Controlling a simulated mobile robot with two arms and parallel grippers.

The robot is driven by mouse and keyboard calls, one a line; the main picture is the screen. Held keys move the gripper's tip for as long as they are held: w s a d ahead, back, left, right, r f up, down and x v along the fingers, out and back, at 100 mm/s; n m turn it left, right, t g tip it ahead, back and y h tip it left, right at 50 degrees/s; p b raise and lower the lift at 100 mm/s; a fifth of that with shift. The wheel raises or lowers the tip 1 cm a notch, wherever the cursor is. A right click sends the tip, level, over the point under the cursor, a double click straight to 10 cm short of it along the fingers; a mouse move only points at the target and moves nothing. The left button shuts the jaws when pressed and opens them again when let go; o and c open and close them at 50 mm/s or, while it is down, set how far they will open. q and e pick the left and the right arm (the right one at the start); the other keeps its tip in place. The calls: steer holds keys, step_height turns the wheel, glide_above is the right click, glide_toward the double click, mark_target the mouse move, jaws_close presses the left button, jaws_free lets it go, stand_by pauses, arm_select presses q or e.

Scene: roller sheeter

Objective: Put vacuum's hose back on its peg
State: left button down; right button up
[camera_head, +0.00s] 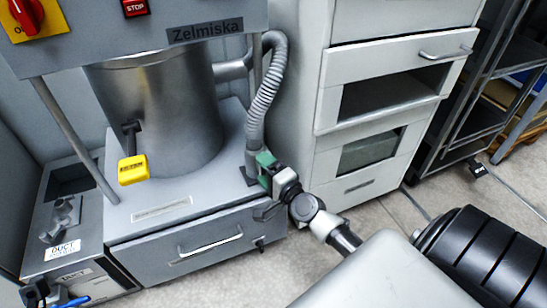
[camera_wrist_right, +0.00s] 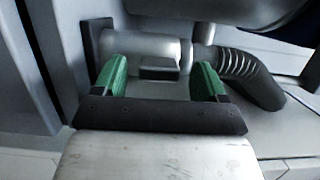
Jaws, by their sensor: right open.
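The vacuum's grey ribbed hose (camera_head: 268,85) comes off the machine's side pipe (camera_head: 231,70) and hangs down its right side. My right gripper (camera_head: 266,168) is at the hose's lower end, its green fingers open. In the right wrist view, the open fingers (camera_wrist_right: 158,82) stand on either side of a smooth grey hose end (camera_wrist_right: 145,50) with a small block on it. The ribbed hose (camera_wrist_right: 243,68) runs off to the right there, and a dark flat plate (camera_wrist_right: 97,48) is at the left end. I cannot tell a separate peg. My left gripper is not seen.
The steel machine's base has a drawer (camera_head: 195,245) below. A white drawer cabinet (camera_head: 385,95) stands close to the right of the hose, leaving a narrow gap. A duct box (camera_head: 62,250) stands at the left, and a dark shelf rack (camera_head: 470,110) at the far right.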

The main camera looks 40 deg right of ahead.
steer(key=s, duration=1)
steer(key=shift+d+b, duration=0.3)
steer(key=shift+s+r, duration=0.1)
